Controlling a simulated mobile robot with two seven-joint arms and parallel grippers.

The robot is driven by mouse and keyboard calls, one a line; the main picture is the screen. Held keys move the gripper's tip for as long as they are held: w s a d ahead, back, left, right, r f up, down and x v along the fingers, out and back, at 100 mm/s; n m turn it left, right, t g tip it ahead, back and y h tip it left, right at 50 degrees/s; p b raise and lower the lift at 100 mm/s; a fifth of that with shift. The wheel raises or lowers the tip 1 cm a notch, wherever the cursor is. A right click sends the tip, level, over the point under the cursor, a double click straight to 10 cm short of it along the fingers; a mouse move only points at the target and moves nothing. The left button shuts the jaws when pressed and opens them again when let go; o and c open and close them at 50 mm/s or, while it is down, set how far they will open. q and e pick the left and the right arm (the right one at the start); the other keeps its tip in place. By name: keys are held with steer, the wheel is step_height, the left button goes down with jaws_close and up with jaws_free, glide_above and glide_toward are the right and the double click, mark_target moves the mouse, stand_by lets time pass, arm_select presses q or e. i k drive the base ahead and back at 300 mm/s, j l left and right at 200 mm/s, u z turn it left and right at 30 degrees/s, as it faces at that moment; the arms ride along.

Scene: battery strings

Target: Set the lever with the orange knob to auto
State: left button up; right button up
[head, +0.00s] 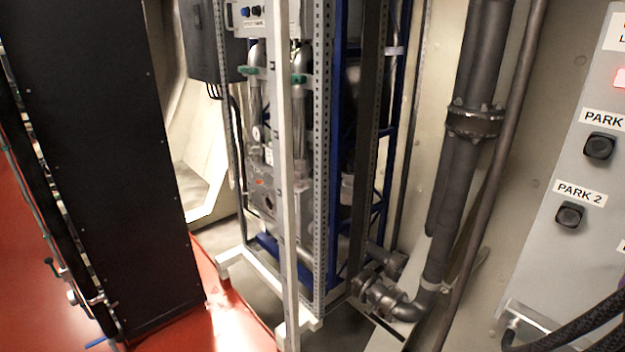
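I see no lever with an orange knob in the head view. Neither of my grippers shows in the view. A grey control panel (540,235) stands at the right edge, cut off by the frame. It carries a black square knob (599,147) under a label reading "PARK", cut off at the edge, and another black knob (569,215) under a label reading "PARK 2". A small part of a lit red-pink element (620,78) shows at the panel's top right.
A tall black cabinet (100,150) stands at left on a red floor (35,280). A metal rack (322,150) with pipes and a blue frame fills the middle. A thick grey pipe (455,190) rises right of it. Black hoses (575,328) run at bottom right.

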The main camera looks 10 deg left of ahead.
mark_target(259, 181)
steer(key=i+j+z, duration=0.45)
steer(key=j+z, duration=0.25)
steer(key=j, duration=0.15)
steer(key=i+j+z, duration=0.1)
steer(key=j+z, duration=0.35)
steer(key=j, duration=0.3)
steer(key=i, duration=0.05)
